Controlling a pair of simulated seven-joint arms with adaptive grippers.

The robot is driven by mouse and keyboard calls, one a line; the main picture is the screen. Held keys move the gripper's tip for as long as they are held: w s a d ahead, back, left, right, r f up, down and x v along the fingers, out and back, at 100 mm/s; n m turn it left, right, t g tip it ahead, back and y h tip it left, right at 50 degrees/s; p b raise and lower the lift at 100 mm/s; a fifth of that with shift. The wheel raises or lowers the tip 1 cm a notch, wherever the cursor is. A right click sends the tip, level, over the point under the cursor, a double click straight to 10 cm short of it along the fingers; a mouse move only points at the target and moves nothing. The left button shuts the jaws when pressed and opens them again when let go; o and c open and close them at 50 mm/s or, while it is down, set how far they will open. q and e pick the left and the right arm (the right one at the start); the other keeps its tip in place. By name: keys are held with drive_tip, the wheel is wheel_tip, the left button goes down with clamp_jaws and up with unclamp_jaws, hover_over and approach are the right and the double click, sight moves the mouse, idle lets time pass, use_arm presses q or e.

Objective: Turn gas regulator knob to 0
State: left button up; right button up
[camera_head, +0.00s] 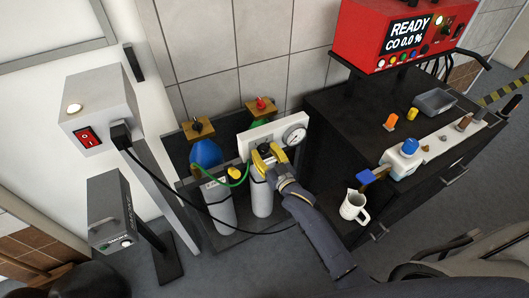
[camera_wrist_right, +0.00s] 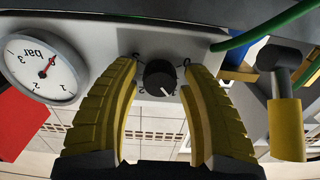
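The regulator knob (camera_wrist_right: 160,78) is small, round and black, on a white panel (camera_wrist_right: 190,42). Its white mark points down and slightly right in the right wrist view; the small digits around it are partly hard to read. My right gripper (camera_wrist_right: 158,72) has its yellow fingers on both sides of the knob, with a narrow gap showing on each side. In the head view my right gripper (camera_head: 267,157) is at the panel, above a grey cylinder. The pressure gauge (camera_wrist_right: 42,68) is beside the knob, its red needle off the vertical. My left gripper is not in view.
A green hose (camera_head: 238,180) and yellow-handled valve (camera_head: 234,173) are left of the gripper. Gas cylinders (camera_head: 218,205) stand below. A dark cabinet (camera_head: 330,115) with a white jug (camera_head: 353,206) stands right. A red READY CO device (camera_head: 398,38) is above it.

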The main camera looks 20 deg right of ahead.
clamp_jaws()
drive_tip(key=shift+n, duration=0.3)
drive_tip(key=n, duration=0.3)
drive_tip(key=shift+n, duration=0.4)
drive_tip(key=n, duration=0.3)
drive_tip(key=shift+d+n, duration=0.1)
drive_tip(key=shift+n, duration=0.2)
drive_tip(key=n, duration=0.4)
drive_tip(key=shift+n, duration=1.8)
drive_tip(key=shift+d+n, duration=0.1)
drive_tip(key=shift+n, duration=0.2)
drive_tip(key=shift+o, duration=1.6)
unclamp_jaws()
drive_tip(key=shift+r, duration=0.1)
drive_tip(key=shift+s, duration=0.1)
